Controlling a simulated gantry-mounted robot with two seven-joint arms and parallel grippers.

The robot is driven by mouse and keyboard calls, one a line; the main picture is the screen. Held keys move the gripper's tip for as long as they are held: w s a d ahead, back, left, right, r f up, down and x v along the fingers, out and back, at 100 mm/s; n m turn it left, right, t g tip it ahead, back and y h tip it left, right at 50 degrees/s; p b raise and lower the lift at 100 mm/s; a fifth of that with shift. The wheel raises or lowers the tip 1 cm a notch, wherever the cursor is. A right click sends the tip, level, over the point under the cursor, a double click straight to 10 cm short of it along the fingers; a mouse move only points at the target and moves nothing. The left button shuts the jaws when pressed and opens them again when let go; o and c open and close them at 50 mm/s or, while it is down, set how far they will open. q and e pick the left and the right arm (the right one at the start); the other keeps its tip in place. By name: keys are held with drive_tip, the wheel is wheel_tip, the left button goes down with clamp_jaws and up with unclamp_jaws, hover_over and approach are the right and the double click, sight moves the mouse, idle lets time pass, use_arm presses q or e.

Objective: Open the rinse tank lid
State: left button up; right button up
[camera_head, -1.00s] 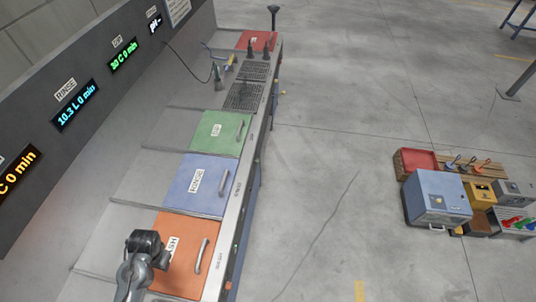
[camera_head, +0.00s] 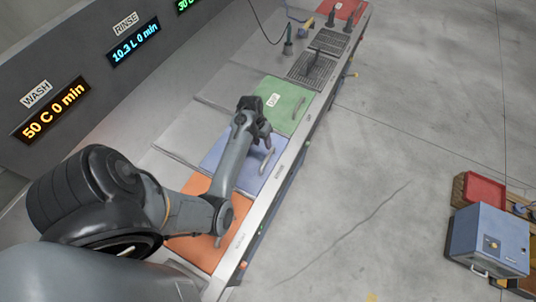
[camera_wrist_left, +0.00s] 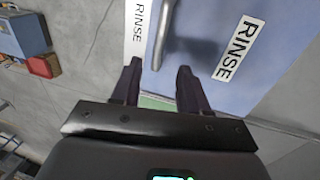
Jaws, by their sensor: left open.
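The rinse tank lid (camera_head: 215,157) is a blue panel, lying closed in the counter between the orange and green lids. Its grey bar handle (camera_head: 266,162) is on the right side. In the left wrist view the blue lid (camera_wrist_left: 205,45) shows a RINSE label, and the handle (camera_wrist_left: 162,35) lies ahead of the fingers. My left gripper (camera_head: 258,130) is over the far part of the blue lid near the green one. Its fingers (camera_wrist_left: 157,80) are apart and empty, with the handle's near end in line with the gap, not between them. My right gripper is not seen.
The green lid (camera_head: 284,104) and the orange wash lid (camera_head: 190,212) flank the blue one. Bottles and dark grates (camera_head: 314,70) stand further along the counter. The floor between is clear.

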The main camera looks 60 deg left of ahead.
sight(267, 157)
use_arm(q)
drive_tip(key=f, duration=0.3)
drive_tip(key=d+f, duration=0.1)
drive_tip(key=f, duration=0.2)
drive_tip(key=w+f, duration=0.1)
drive_tip(key=f, duration=0.2)
drive_tip(key=shift+d+f, duration=0.15)
drive_tip(key=shift+d, duration=0.15)
drive_tip(key=shift+c, duration=0.3)
clamp_jaws()
